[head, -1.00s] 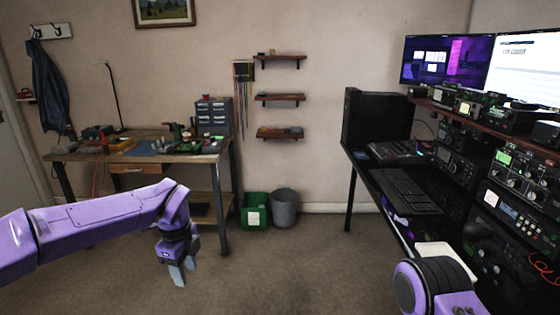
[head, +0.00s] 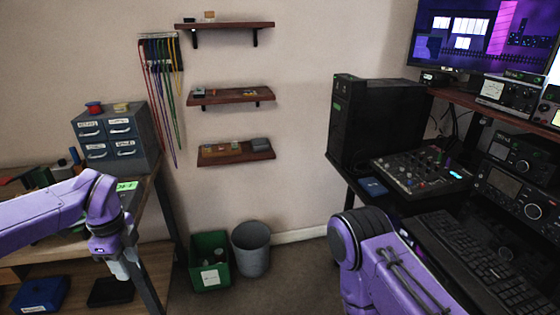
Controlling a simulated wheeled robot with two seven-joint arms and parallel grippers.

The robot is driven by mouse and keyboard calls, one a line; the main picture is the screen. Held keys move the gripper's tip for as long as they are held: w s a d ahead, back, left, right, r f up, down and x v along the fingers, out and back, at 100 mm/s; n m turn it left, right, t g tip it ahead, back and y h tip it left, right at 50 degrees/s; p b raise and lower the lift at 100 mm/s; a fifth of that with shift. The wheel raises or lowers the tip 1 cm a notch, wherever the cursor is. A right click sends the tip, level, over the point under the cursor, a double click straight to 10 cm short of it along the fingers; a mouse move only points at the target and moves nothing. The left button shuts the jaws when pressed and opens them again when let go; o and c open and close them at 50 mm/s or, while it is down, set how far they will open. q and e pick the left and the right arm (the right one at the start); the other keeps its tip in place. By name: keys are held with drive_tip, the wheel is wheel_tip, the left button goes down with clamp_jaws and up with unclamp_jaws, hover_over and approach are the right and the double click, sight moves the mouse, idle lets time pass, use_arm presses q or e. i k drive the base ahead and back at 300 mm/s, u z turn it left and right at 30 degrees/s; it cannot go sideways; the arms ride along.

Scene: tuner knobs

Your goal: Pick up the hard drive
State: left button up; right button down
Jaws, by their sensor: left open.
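I cannot tell for sure which thing is the hard drive. A small dark blue flat box (head: 373,187) lies on the black desk, in front of the black computer tower (head: 375,120). A small grey box (head: 260,144) sits at the right end of the lowest wall shelf (head: 222,155). A flat black thing (head: 110,291) lies on the workbench's lower shelf. My left gripper (head: 127,269) is open and empty, pointing down in front of the workbench at the left. My right arm shows at the bottom right, but its gripper is out of view.
A grey drawer cabinet (head: 117,140) stands on the workbench. A green bin (head: 210,262) and a grey bin (head: 251,250) stand on the floor between bench and desk. A mixer (head: 422,170) and a keyboard (head: 485,262) cover much of the desk. Some floor between is clear.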

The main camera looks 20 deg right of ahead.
sight(371, 184)
drive_tip(key=i, duration=1.5)
drive_tip(key=z, duration=2.55)
drive_tip(key=i, duration=0.5)
drive_tip(key=z, duration=0.05)
